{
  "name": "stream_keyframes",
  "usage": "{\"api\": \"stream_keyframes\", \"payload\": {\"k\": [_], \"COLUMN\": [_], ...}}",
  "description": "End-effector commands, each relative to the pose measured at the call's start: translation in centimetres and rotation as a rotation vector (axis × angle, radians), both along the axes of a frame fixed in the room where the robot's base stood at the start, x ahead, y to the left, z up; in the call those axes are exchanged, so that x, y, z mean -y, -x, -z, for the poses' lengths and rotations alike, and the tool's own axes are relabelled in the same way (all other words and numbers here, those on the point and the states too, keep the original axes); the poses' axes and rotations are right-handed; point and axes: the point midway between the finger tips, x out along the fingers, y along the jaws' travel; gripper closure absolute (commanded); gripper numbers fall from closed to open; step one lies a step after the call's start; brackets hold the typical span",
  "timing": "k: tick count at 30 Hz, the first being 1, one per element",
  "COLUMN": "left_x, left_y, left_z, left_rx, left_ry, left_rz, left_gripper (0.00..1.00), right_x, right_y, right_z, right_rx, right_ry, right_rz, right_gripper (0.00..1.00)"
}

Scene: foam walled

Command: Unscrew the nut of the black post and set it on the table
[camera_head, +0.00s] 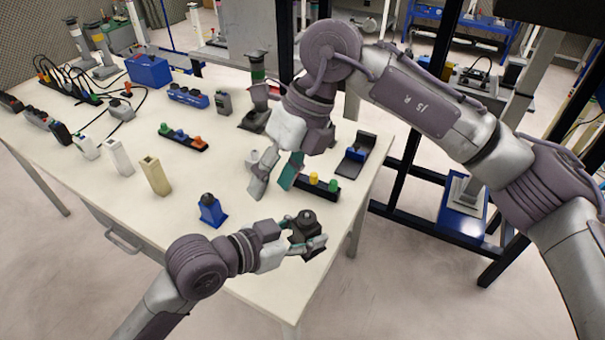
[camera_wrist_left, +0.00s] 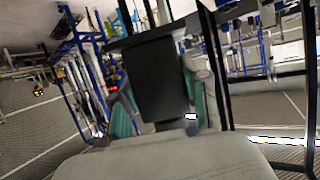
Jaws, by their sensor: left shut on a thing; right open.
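The black post (camera_head: 303,232) is held near the front right of the table, with a dark round nut (camera_head: 306,217) on its top. My left gripper (camera_head: 312,240) is shut on the post from the left. In the left wrist view the post (camera_wrist_left: 156,78) is a dark block between the two fingers. My right gripper (camera_head: 275,177) is open and empty above the table, to the upper left of the nut. The nut does not show clearly in the left wrist view.
A blue post (camera_head: 211,212) with a dark top stands left of my left gripper. A beige block (camera_head: 155,175) and a white one (camera_head: 119,157) stand at left. Bare table lies around the blue post.

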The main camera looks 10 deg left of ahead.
Motion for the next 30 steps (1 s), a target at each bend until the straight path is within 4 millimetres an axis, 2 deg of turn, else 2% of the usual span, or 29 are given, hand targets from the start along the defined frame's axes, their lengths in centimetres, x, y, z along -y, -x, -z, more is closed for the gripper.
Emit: {"api": "stream_keyframes", "payload": {"k": [4,8,11,24,30], "left_x": [0.0,0.0,0.0,0.0,0.0], "left_y": [0.0,0.0,0.0,0.0,0.0], "left_z": [-0.1,-0.1,0.0,-0.1,-0.1], "left_rx": [0.001,0.001,0.001,0.001,0.001], "left_ry": [0.001,0.001,0.001,0.001,0.001], "left_rz": [0.0,0.0,0.0,0.0,0.0], "left_gripper": [1.0,1.0,1.0,1.0,1.0], "right_x": [2.7,4.0,4.4,4.4,4.4], "right_y": [0.1,0.0,-0.1,-0.2,-0.2], "right_z": [-0.6,-0.9,-0.4,5.7,6.9], "right_rx": [0.147,0.214,0.229,0.228,0.228], "right_ry": [0.251,0.355,0.384,0.38,0.38], "right_rz": [0.045,0.082,0.092,0.093,0.093], "right_gripper": [0.46,0.46,0.46,0.46,0.46]}}
